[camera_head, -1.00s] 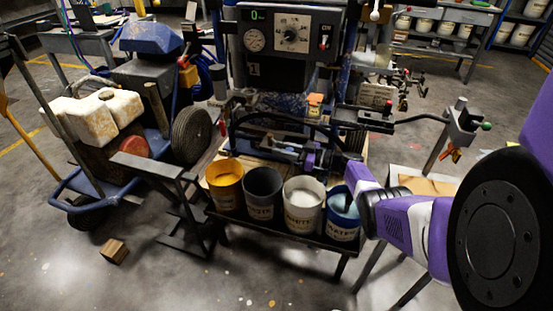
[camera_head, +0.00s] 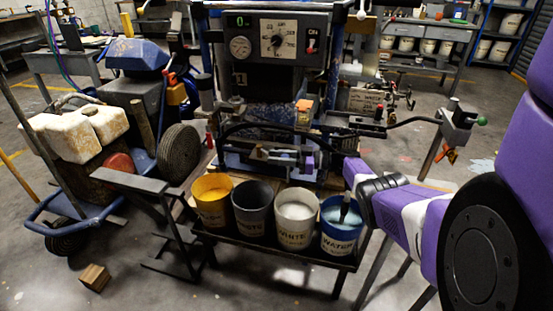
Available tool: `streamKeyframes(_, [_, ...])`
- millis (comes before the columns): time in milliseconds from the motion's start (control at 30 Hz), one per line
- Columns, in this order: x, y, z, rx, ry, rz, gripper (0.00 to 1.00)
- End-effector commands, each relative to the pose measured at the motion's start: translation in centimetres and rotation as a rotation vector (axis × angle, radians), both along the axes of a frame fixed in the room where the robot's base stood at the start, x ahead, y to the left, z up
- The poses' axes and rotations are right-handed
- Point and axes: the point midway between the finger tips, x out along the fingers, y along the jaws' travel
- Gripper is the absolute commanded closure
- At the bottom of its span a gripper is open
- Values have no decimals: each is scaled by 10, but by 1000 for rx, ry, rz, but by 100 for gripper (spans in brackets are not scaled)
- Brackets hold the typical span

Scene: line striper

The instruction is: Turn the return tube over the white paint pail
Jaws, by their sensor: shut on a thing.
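The white paint pail (camera_head: 296,228), labelled WHITE, stands in a row on a low dark stand, between the grey waste pail (camera_head: 253,212) and the blue water pail (camera_head: 341,240). My gripper (camera_head: 272,156) is behind and above the pails, at the front of the striper. Its purple part (camera_head: 308,161) shows, but its fingertips are small and dark against the machine. It is shut on what appears to be the dark return tube; the exact grip and the tube's outlet are hard to make out.
A yellow paint pail (camera_head: 212,203) stands at the row's left end. A dark stick-like thing (camera_head: 344,207) stands in the water pail. A steel stand (camera_head: 150,190) and a blue cart (camera_head: 65,210) are left. A wooden block (camera_head: 95,277) lies on the floor.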

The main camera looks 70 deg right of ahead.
Motion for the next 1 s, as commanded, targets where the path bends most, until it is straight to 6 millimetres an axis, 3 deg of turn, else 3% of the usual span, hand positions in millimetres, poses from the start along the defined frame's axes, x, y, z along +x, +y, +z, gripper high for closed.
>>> streamKeyframes(100, [0, -2, 0, -2, 2, -5, 100])
streamKeyframes(133, [0, -2, 0, -2, 2, -6, 66])
streamKeyframes(233, [0, -2, 0, -2, 1, -5, 50])
streamKeyframes(600, [-5, -3, 0, -2, 1, -5, 50])
streamKeyframes(1000, [-62, -17, 0, -3, 1, -7, 50])
